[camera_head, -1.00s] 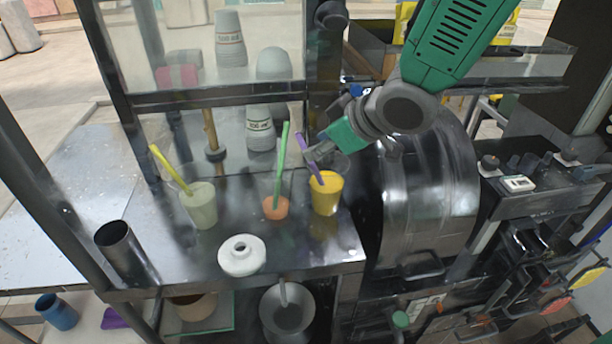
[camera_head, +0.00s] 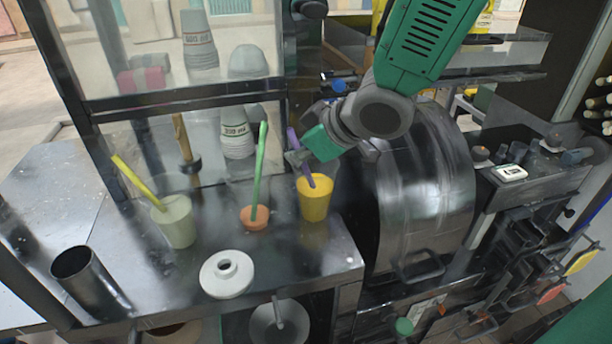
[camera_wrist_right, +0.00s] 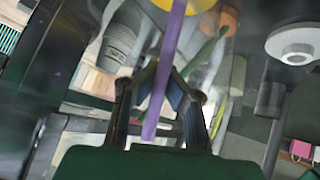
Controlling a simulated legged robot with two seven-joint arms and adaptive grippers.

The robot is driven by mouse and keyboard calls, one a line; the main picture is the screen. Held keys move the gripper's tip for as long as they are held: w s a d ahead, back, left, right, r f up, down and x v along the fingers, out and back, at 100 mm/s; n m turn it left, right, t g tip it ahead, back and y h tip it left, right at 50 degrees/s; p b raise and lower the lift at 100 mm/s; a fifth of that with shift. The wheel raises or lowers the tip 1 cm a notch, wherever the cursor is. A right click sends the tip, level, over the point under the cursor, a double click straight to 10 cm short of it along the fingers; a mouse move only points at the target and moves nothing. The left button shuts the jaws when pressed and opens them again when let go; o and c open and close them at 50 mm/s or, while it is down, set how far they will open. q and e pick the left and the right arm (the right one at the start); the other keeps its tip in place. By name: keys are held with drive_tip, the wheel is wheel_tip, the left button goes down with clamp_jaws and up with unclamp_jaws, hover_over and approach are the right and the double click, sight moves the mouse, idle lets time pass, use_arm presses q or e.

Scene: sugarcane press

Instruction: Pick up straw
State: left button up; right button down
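A purple straw (camera_head: 300,166) stands tilted in a yellow cup (camera_head: 314,200) at the counter's right side. My right gripper (camera_head: 298,157) reaches it from the upper right. In the right wrist view, the purple straw (camera_wrist_right: 172,45) runs between the two fingers, whose tips (camera_wrist_right: 165,72) close in on both sides of it, so the gripper looks shut on it. The straw's lower end is inside the cup. A green straw (camera_head: 259,170) stands in an orange cup (camera_head: 254,218), and a yellow straw (camera_head: 136,181) leans in a pale green cup (camera_head: 175,224). My left gripper is not in view.
A white ring-shaped piece (camera_head: 226,275) and a dark metal cylinder (camera_head: 90,283) stand on the metal counter (camera_head: 320,260). A glass-fronted frame (camera_head: 185,105) rises behind the cups. A large metal drum housing (camera_head: 425,200) stands right of the yellow cup.

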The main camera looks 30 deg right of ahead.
sight(291, 129)
drive_tip(key=shift+f, duration=0.1)
drive_tip(key=shift+s+a, duration=0.1)
drive_tip(key=shift+a, duration=0.25)
drive_tip(key=r+p, duration=0.1)
drive_tip(key=r, duration=0.5)
drive_tip(key=r+p, duration=0.1)
drive_tip(key=r, duration=0.2)
drive_tip(key=shift+d+r+p, duration=0.3)
drive_tip(key=shift+r, duration=0.05)
drive_tip(key=shift+a+r, duration=0.1)
drive_tip(key=shift+r, duration=0.15)
drive_tip(key=shift+a+r, duration=0.1)
drive_tip(key=shift+a, duration=0.55)
drive_tip(key=c, duration=2)
unclamp_jaws()
drive_tip(key=shift+a, duration=0.1)
drive_tip(key=shift+c, duration=0.2)
drive_tip(key=o, duration=1.4)
drive_tip(key=shift+o, duration=0.9)
drive_tip(key=shift+d, duration=0.75)
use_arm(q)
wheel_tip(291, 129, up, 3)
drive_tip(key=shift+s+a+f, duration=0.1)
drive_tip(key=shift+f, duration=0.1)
use_arm(e)
drive_tip(key=shift+a, duration=0.1)
